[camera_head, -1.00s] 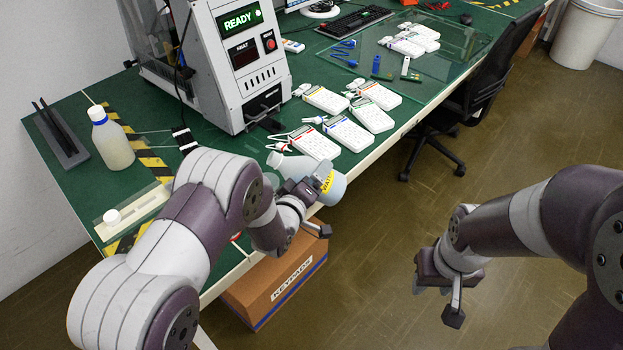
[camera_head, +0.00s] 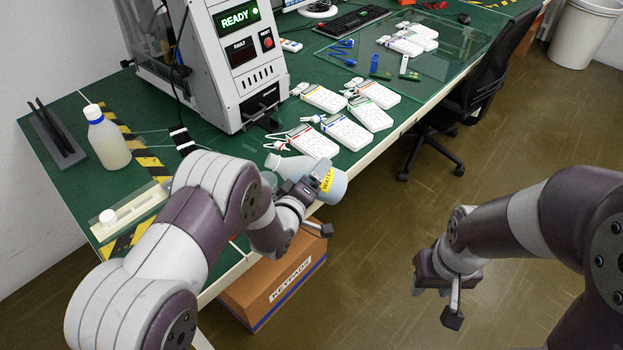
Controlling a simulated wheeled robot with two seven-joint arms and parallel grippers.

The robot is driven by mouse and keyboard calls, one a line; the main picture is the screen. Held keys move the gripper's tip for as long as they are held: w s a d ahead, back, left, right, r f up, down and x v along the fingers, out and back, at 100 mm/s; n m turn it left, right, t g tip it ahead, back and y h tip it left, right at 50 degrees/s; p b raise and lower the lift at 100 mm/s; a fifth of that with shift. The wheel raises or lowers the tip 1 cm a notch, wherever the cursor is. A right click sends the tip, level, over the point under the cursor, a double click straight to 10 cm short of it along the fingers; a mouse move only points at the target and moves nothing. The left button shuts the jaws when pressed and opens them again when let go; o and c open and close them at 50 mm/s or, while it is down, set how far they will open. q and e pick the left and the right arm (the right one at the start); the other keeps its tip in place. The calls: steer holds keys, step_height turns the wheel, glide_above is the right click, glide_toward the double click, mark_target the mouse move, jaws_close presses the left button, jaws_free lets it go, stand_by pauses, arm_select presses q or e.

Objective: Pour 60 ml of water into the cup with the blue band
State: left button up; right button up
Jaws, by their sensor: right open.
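A small greyish, see-through shape (camera_head: 268,181) shows just below the bottle's neck, partly behind my left arm. I cannot tell if it is the cup, and no blue band shows there. Any water stream is too small to see. My right gripper (camera_head: 440,292) is open and empty over the floor, away from the table.
A loose white cap (camera_head: 108,217) lies on a pale strip. Several keypads (camera_head: 347,131) lie right of the tester (camera_head: 237,70). A KEYPADS box (camera_head: 272,285) is on the floor below, and a black chair (camera_head: 490,80) stands at right.

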arm_select(q)
steer(key=shift+d+f+n+b, duration=0.15)
steer(key=shift+n+b, duration=0.15)
steer(key=shift+b, duration=0.15)
stand_by(0.5)
steer(key=shift+b, duration=0.3)
steer(key=shift+d+f+n, duration=0.1)
steer(key=shift+n, duration=0.2)
steer(key=shift+t+h+b, duration=0.3)
steer(key=shift+d+f+n+b, duration=0.1)
steer(key=shift+f+n+b, duration=0.05)
steer(key=shift+n+b, duration=0.2)
steer(key=shift+r+n+t+h+b, duration=0.3)
steer(key=shift+r+n+t, duration=0.3)
steer(key=shift+r+n, duration=0.85)
stand_by(4.3)
